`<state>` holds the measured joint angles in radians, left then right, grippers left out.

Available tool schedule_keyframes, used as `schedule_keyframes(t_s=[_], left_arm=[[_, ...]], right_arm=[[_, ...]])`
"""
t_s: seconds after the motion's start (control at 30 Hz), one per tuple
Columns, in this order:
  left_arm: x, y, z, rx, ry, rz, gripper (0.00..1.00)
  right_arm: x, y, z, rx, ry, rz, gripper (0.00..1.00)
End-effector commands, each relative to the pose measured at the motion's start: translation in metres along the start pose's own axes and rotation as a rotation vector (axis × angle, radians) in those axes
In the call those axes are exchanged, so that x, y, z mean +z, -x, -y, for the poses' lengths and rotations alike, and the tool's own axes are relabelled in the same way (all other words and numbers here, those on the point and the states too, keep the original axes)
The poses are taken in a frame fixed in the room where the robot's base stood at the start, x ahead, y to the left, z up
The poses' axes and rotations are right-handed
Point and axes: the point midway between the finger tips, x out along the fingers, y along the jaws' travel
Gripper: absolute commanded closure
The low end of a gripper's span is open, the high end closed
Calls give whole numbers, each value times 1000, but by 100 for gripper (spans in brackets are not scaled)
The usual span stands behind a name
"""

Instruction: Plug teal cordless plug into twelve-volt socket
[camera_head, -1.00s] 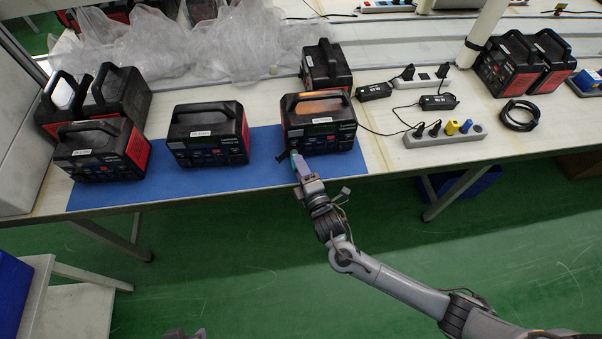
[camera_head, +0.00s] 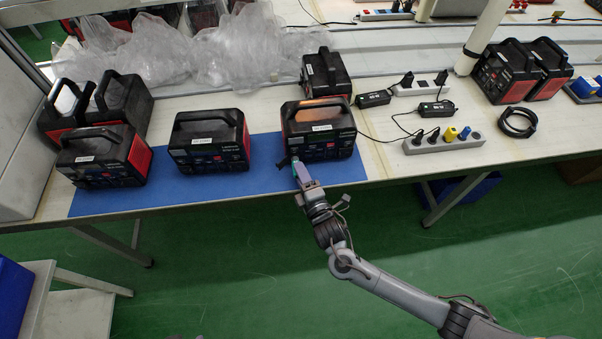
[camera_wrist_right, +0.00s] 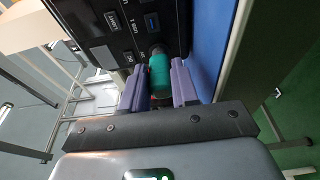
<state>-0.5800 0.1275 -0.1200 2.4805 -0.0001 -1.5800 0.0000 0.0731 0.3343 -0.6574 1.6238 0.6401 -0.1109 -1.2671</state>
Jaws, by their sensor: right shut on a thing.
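The teal plug (camera_wrist_right: 159,75) is held between the two purple fingers of my right gripper (camera_wrist_right: 158,88). In the head view, my right gripper (camera_head: 296,168) is at the lower left front of the right-hand power station (camera_head: 318,130) on the blue mat. In the right wrist view, the plug's far end meets a round twelve-volt socket (camera_wrist_right: 157,49) on the dark front panel (camera_wrist_right: 115,22). The plug hides much of that socket, and how deep it sits cannot be told. Only a sliver of my left gripper (camera_head: 185,337) shows at the bottom edge.
Another power station (camera_head: 209,141) stands to the left on the blue mat (camera_head: 215,186), with more behind and beside it. A power strip (camera_head: 440,147) with plugs and a black cable coil (camera_head: 517,123) lie to the right. Clear plastic sheeting (camera_head: 235,45) lies behind.

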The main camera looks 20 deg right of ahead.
Motion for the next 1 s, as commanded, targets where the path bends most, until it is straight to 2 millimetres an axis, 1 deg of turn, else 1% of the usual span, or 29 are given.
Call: schedule_keyframes(t_s=[0.27,0.6,1.0], left_arm=[[-1,1,-2,6,8,-1,57],[-3,7,-3,10,12,-2,57],[-2,7,0,2,2,0,57]], right_arm=[[0,0,0,0,0,0,100],[0,0,-1,-1,0,0,100],[0,0,0,0,0,0,100]])
